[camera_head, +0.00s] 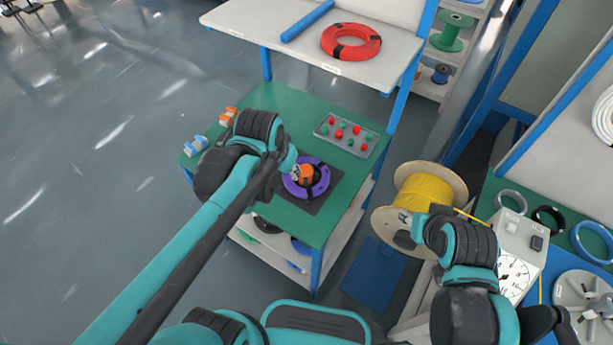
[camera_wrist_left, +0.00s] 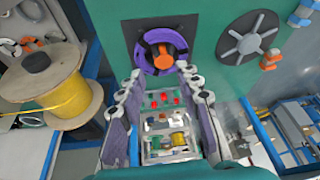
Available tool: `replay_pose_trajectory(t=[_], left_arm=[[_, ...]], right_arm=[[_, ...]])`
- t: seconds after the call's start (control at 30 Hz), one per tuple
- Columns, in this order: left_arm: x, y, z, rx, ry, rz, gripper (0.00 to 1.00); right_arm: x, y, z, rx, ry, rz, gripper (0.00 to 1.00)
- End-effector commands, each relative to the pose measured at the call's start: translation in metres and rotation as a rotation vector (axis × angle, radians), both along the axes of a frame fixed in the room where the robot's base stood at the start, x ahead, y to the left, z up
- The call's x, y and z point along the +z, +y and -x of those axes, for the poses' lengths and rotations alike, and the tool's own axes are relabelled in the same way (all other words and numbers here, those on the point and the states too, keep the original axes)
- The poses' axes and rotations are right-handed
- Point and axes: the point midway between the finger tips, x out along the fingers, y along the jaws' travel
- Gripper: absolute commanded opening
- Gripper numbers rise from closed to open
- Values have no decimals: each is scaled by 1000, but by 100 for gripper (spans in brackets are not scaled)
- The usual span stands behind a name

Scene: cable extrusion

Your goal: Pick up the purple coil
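The purple coil (camera_head: 293,188) lies on a dark square mat (camera_head: 338,184) on the green table. An orange piece (camera_head: 307,173) sits at its centre. In the left wrist view the coil (camera_wrist_left: 141,54) is beyond my fingertips, with dark bands around it. My left gripper (camera_head: 294,166) is over the coil's left side in the head view. In the left wrist view its fingers (camera_wrist_left: 160,74) are spread, with nothing between them. My right gripper (camera_head: 408,226) is beside the yellow spool; its finger opening is too small to judge.
A tray with red and green knobs (camera_head: 347,134) lies behind the coil. Orange (camera_head: 228,116) and blue (camera_head: 196,145) connectors stand at the left edge. A shelf (camera_head: 278,65) with a red coil (camera_head: 351,42) rises behind. The yellow spool (camera_head: 427,190) stands right.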

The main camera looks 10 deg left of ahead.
Motion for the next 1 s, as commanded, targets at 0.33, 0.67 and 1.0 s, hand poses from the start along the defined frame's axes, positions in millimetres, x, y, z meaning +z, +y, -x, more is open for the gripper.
replay_pose_trajectory(t=[0.33,0.67,1.0], left_arm=[[-73,-58,-80,-238,248,-71,34],[-125,-84,-101,-342,356,-99,34],[-160,-82,-101,-344,359,-99,34]], right_arm=[[-4,0,0,0,0,0,40],[-6,0,0,0,0,0,40],[-21,0,0,0,0,0,40]])
